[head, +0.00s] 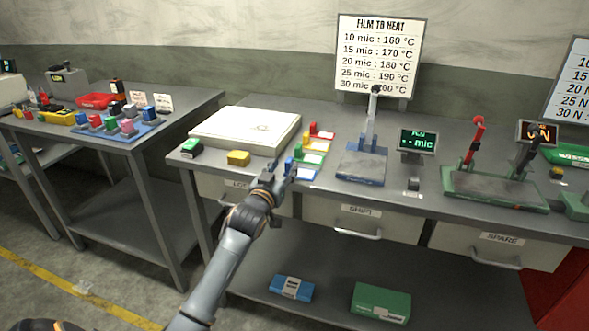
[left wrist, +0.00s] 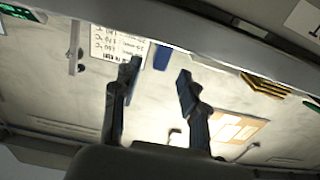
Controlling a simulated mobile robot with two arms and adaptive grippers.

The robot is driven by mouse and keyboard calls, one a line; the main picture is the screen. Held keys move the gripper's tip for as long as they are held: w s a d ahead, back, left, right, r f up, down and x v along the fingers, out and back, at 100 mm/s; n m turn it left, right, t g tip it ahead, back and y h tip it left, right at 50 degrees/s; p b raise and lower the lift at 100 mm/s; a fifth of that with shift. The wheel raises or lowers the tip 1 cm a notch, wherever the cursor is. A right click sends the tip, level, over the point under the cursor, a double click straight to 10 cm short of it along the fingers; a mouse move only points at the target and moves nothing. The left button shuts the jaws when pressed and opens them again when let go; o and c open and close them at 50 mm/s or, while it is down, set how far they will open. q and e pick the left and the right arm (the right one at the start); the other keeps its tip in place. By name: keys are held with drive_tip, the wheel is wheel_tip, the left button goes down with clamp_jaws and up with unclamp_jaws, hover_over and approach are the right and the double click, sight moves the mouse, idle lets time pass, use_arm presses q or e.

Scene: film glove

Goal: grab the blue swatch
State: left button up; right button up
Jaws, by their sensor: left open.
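The blue swatch (head: 304,173) is a small pale card with a blue block on it, at the front of a short row of coloured swatches on the middle bench. My left gripper (head: 281,168) is open and empty, just left of the blue swatch, near the bench's front edge. It partly hides that swatch's left side. In the left wrist view the two fingers (left wrist: 158,85) stand apart. A blue upright block (left wrist: 162,55) shows beyond the gap between them, apparently the swatch's block, in an upside-down picture. My right gripper is not in view.
Green, yellow and red swatches (head: 319,133) stand behind the blue one. A blue-based lever press (head: 361,165) stands to the right. Drawers (head: 358,222) hang beneath the bench top.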

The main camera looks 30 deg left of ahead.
sight(287, 163)
use_arm(q)
drive_tip(key=x, duration=0.4)
drive_tip(key=shift+w, duration=0.35)
clamp_jaws()
